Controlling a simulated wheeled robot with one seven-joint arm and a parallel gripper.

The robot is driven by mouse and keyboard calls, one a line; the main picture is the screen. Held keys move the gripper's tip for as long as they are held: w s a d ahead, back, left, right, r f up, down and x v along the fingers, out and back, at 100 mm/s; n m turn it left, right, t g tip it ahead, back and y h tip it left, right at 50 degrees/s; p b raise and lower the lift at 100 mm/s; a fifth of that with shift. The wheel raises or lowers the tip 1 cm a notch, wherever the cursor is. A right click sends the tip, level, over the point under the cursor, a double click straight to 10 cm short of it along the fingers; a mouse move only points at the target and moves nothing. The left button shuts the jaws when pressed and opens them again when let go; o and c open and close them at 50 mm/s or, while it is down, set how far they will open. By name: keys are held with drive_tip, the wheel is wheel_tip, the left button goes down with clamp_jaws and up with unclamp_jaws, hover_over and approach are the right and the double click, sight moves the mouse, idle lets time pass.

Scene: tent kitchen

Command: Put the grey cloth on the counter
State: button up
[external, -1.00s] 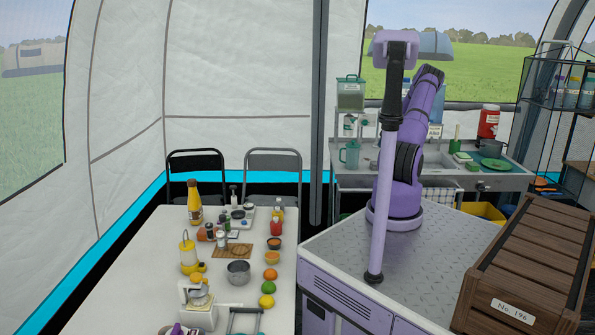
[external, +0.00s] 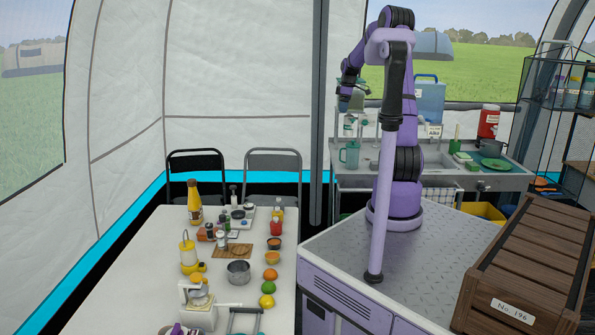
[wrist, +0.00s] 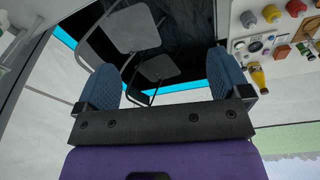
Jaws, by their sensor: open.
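My gripper (external: 345,100) is raised at the left of my arm, in front of the back shelf in the external view. In the wrist view my gripper (wrist: 162,82) is open, its two blue pads wide apart with nothing between them. The counter (external: 515,181) is the grey metal unit with a sink at the back right, and my arm hides part of it. I cannot make out the grey cloth in either view.
The white table (external: 120,290) at the left holds fruit, bottles, a metal pot (external: 238,272) and a scale. Two folding chairs stand behind it. A slatted wooden crate (external: 530,262) is at the right. A green plate (external: 495,164) and a red jug (external: 488,122) are on the counter.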

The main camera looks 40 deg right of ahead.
drive_tip(key=s+a+r+m+h, duration=0.1)
drive_tip(key=s+a+r, duration=0.3)
drive_tip(key=a, duration=0.3)
drive_tip(key=s+a+r+m+t, duration=0.1)
drive_tip(key=s+a+r, duration=0.25)
drive_tip(key=a, duration=0.45)
drive_tip(key=s+a+r+m+h, duration=0.1)
drive_tip(key=s+a+r, duration=0.25)
drive_tip(key=a, duration=0.35)
drive_tip(key=s+a+m+t, duration=0.1)
drive_tip(key=s+a+m, duration=0.1)
drive_tip(key=s+a, duration=0.3)
drive_tip(key=s+a+m+t+y, duration=0.1)
drive_tip(key=s+a, duration=0.4)
drive_tip(key=s, duration=0.8)
drive_tip(key=shift+s+a+f+m+t+y, duration=0.2)
drive_tip(key=shift+a+m+t+y, duration=0.1)
drive_tip(key=shift+m+t, duration=0.15)
